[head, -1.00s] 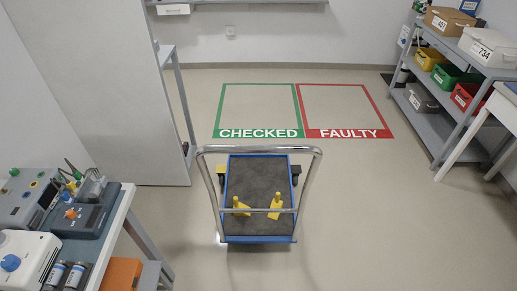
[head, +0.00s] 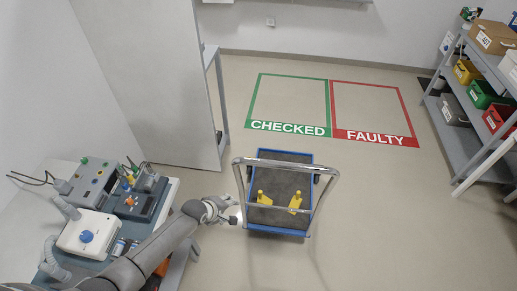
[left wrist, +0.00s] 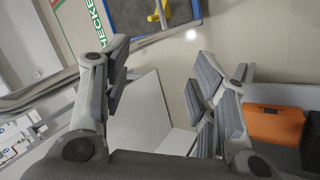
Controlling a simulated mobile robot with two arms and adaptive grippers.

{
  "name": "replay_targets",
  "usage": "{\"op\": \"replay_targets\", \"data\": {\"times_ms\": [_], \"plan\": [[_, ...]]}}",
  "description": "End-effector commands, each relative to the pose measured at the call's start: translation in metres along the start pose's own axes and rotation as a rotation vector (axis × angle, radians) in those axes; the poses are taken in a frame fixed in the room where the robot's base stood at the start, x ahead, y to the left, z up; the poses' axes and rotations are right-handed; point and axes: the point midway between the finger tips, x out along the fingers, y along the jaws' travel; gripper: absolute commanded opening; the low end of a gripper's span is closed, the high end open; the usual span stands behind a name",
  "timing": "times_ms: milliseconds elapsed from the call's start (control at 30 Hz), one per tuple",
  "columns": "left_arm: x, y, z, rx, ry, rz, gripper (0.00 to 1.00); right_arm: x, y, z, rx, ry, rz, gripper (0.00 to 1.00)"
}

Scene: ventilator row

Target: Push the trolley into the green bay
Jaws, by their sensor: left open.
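The trolley (head: 285,181) has a blue-edged dark deck, a silver hoop handle (head: 286,162) and two yellow parts near its near end. It stands on the floor just short of the green bay (head: 254,100), marked CHECKED, and slightly across its line with the red bay. My left gripper (head: 233,211) is open, just left of the handle's left upright and apart from it as far as I can tell. In the left wrist view, its fingers (left wrist: 163,55) are spread and empty; the trolley deck (left wrist: 123,18) shows beyond them. My right gripper is out of view.
The red FAULTY bay (head: 374,137) adjoins the green one on the right. A grey panel (head: 150,80) stands left of the bays. An equipment bench (head: 163,215) is at lower left, shelving (head: 455,145) at right. Floor right of the trolley is clear.

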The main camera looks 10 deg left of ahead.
Motion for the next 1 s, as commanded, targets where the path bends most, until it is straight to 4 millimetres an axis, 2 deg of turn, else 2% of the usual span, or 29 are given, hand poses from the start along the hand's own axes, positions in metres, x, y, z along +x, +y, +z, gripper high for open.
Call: {"op": "replay_targets", "data": {"times_ms": [33, 100, 200, 300, 433, 567, 800, 1000], "plan": [[-0.032, 0.044, -0.006, -0.06, -0.01, 0.032, 0.54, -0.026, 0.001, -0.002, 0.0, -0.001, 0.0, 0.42], [-0.058, 0.087, -0.008, -0.158, -0.033, 0.062, 0.54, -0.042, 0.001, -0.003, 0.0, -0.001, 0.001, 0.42], [-0.091, 0.133, -0.006, -0.276, -0.069, 0.089, 0.54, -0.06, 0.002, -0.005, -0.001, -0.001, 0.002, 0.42], [-0.115, 0.163, -0.004, -0.362, -0.099, 0.101, 0.54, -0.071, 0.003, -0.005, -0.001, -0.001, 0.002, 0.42], [-0.13, 0.181, -0.001, -0.424, -0.121, 0.106, 0.54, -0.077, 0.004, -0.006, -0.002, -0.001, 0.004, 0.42], [-0.129, 0.185, 0.001, -0.442, -0.127, 0.106, 0.54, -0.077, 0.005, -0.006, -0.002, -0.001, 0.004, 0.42], [-0.107, 0.187, 0.003, -0.441, -0.126, 0.105, 0.54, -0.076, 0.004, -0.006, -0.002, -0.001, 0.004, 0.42], [-0.081, 0.19, 0.005, -0.44, -0.125, 0.108, 0.54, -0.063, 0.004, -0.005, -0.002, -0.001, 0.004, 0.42]]}}
